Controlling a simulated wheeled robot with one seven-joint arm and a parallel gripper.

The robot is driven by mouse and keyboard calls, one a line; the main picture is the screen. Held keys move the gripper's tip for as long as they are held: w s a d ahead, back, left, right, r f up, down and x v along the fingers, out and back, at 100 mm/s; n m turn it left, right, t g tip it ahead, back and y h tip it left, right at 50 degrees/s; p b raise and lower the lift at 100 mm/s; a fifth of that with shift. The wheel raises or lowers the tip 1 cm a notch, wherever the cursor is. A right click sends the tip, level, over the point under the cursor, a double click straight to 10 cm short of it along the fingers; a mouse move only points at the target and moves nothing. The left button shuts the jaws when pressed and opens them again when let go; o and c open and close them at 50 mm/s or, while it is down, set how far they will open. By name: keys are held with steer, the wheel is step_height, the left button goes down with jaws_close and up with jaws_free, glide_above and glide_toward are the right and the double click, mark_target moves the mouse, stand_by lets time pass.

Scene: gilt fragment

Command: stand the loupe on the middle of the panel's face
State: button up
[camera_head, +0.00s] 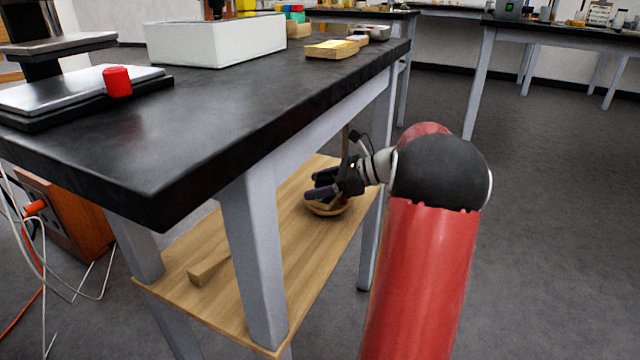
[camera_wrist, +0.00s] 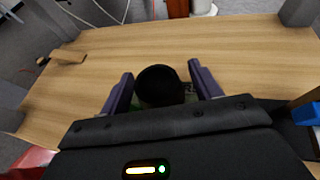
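A dark round-topped thing, which looks like the loupe (camera_wrist: 160,82), stands between my gripper's fingers in the wrist view. My gripper (camera_wrist: 161,88) is open, with a finger on either side of it and narrow gaps showing. On the bench top, a flat tan piece with a yellowish top (camera_head: 334,48) may be the panel, but I cannot tell for sure.
The wooden shelf (camera_head: 265,255) has a wooden wedge (camera_head: 208,268) near its front; the wedge also shows in the wrist view (camera_wrist: 68,57). Bench legs (camera_head: 254,250) and the black bench top (camera_head: 215,115) hem in my arm. A white box (camera_head: 215,42) and a red cylinder (camera_head: 117,81) stand on top.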

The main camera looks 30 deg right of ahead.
steer(key=shift+d+r, duration=0.1)
steer(key=shift+r, duration=0.15)
steer(key=p+v, duration=0.2)
steer(key=v, duration=1)
steer(key=shift+p, duration=0.35)
steer(key=shift+s+f, duration=0.1)
steer(key=shift+f, duration=0.05)
